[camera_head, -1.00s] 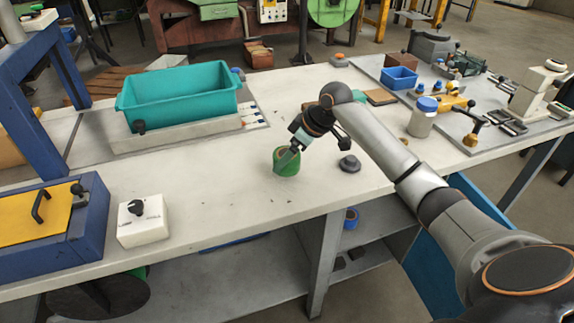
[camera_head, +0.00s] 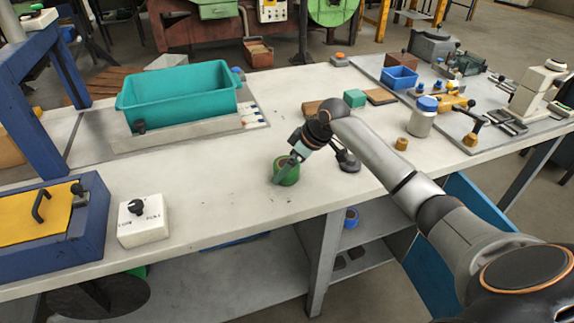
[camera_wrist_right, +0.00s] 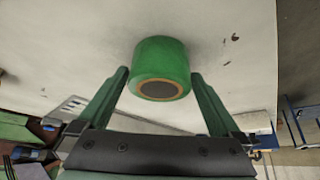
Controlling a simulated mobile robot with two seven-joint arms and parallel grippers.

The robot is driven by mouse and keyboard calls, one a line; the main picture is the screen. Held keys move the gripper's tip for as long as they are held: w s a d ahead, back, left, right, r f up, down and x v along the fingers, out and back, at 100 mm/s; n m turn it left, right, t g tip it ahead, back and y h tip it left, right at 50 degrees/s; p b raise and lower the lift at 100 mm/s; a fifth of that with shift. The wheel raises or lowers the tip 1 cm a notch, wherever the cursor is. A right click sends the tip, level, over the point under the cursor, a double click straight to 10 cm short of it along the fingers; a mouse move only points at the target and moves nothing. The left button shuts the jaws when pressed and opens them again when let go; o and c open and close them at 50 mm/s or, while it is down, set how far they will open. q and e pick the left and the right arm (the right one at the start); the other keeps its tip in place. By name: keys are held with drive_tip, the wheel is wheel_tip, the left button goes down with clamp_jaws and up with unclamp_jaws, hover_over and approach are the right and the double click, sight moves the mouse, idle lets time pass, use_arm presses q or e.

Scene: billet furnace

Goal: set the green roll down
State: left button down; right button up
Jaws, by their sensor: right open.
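The green roll (camera_head: 287,173) stands on the pale workbench (camera_head: 225,205), near the middle of its front part. It also shows in the right wrist view (camera_wrist_right: 162,58), with a brown ring around a dark core at its near end. My right gripper (camera_head: 284,168) is at the roll, coming from above and behind it. In the wrist view its two green fingers (camera_wrist_right: 160,74) are apart, one on each side of the roll, with visible gaps. My left gripper is in neither view.
A dark knob-like piece (camera_head: 349,163) lies right of the roll under my wrist. A white switch box (camera_head: 143,222) stands at the front left, a teal bin (camera_head: 180,100) behind it.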

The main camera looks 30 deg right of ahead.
drive_tip(key=v, duration=1.2)
drive_tip(key=shift+r, duration=0.2)
drive_tip(key=shift+f, duration=0.1)
